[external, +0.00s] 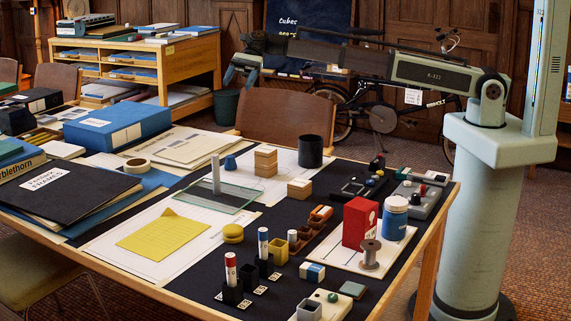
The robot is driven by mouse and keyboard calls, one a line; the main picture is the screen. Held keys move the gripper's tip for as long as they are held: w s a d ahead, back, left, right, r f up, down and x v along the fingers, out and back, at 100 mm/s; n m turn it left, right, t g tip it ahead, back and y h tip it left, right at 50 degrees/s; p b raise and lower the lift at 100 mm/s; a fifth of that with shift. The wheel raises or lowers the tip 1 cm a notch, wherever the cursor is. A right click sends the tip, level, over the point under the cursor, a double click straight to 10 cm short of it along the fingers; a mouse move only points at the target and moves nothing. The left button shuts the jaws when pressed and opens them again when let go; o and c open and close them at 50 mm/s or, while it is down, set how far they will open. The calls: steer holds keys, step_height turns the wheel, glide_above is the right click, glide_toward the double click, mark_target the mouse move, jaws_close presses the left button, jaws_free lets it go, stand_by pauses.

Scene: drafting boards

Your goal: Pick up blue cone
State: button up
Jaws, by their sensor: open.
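The blue cone (230,163) is a small, dark blue piece standing on the white sheet on the table, just behind the glass plate and left of the stacked wooden blocks. My gripper (240,79) is high above and behind the table's far edge, well away from the cone. It is open, with nothing seen between its fingers.
A glass plate with an upright grey post (216,174) stands in front of the cone. Wooden blocks (265,161) and a black cup (310,151) stand to its right. A large blue box (118,127) lies left. A chair (288,121) backs the table.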

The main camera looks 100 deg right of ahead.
steer(key=shift+m+y, duration=0.5)
steer(key=shift+m, duration=0.4)
steer(key=f, duration=0.6)
steer(key=d+f, duration=0.1)
steer(key=f, duration=1)
steer(key=shift+s+d+f, duration=0.3)
steer(key=shift+d+f, duration=0.1)
steer(key=shift+a+f+t, duration=0.1)
steer(key=shift+f+t, duration=0.2)
steer(key=shift+f, duration=0.05)
glide_toward(228, 164)
steer(key=x, duration=0.4)
steer(key=shift+w+r, duration=0.15)
steer(key=shift+w, duration=0.25)
steer(key=shift+s+x, duration=0.15)
steer(key=shift+x, duration=1.25)
steer(key=shift+s+x, duration=0.15)
steer(key=shift+x, duration=1.2)
steer(key=shift+a, duration=0.15)
steer(key=c, duration=1.1)
